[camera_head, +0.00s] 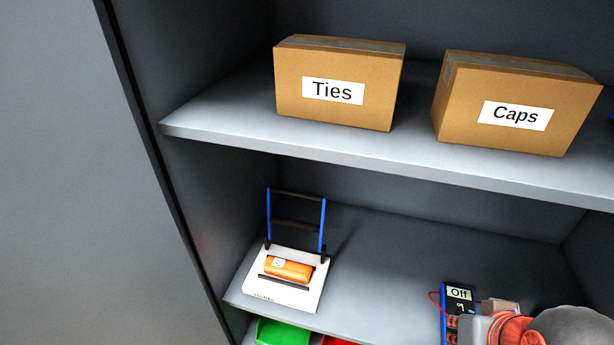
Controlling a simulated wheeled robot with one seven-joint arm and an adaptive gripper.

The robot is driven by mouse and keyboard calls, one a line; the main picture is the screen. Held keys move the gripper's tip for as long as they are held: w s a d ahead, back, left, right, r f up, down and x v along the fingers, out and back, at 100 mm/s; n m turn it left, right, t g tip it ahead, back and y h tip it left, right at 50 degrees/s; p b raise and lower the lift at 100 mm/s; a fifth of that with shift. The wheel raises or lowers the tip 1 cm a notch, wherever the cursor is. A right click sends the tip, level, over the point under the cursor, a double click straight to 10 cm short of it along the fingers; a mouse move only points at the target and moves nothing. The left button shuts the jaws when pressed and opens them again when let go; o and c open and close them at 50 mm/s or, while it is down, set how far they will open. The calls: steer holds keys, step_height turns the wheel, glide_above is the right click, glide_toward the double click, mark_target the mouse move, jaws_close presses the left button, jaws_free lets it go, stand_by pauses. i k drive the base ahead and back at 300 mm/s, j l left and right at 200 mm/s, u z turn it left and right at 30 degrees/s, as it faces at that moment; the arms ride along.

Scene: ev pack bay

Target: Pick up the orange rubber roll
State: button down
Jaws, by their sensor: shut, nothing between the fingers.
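An orange roll-shaped piece (288,269) with a small white label lies on a white base (258,291) on the lower shelf, left of centre. Blue posts (268,214) joined by dark bars rise behind it. A ribbed orange-red thing (512,330) shows at the bottom right edge, partly cut off; I cannot tell what it is. My gripper's fingers cannot be made out in this view.
Two cardboard boxes, "Ties" (333,106) and "Caps" (512,137), stand on the upper shelf (222,130). A blue meter reading "Off" (459,295) is at the lower right, beside a rounded grey shape (572,328). A green bin (281,334) sits below. The lower shelf's middle is clear.

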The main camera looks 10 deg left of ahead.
mark_target(274, 266)
steer(key=k+j+u, duration=0.1)
steer(key=j+u, duration=0.3)
steer(key=k+j+u, duration=0.1)
steer(key=j+u, duration=0.35)
